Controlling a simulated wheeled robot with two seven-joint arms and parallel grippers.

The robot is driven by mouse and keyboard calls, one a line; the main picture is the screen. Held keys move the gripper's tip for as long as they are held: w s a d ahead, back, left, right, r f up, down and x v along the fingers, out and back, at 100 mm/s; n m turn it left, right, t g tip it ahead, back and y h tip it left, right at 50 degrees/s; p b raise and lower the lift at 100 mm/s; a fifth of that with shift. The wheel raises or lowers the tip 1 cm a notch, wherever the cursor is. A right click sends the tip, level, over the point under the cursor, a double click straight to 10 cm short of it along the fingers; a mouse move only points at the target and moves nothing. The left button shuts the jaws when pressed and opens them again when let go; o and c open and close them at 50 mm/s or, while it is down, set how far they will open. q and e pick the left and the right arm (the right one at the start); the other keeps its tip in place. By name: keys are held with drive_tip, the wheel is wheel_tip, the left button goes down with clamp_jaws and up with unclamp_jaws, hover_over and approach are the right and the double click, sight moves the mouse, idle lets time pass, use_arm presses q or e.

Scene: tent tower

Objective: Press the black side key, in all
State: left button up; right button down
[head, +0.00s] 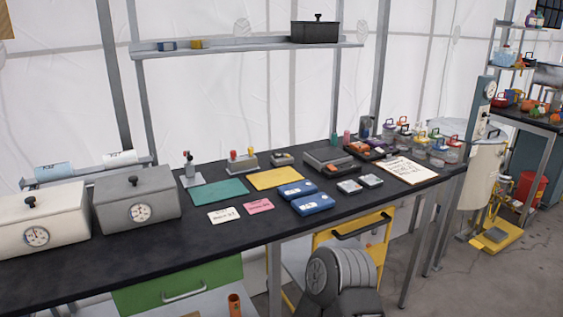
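I cannot make out a black side key for certain at this distance. Small control-like items stand at the back of the black workbench (240,235): an upright grey stand with a dark and red top (189,170), a tan block with red and yellow knobs (242,161), and a small dark-topped device (283,158). Right of them is a larger grey flat device (328,158). Two blue cases (312,204) and two small grey devices (350,187) lie nearer the front edge. Neither of my grippers is in view.
Two dial boxes (138,200) stand at the left. Green (218,192) and yellow (276,178) mats, small cards (224,215) and a clipboard (404,170) lie flat. Colourful-lidded containers (437,150) crowd the right end. A shelf (240,47) hangs above. Bare black top shows at front left.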

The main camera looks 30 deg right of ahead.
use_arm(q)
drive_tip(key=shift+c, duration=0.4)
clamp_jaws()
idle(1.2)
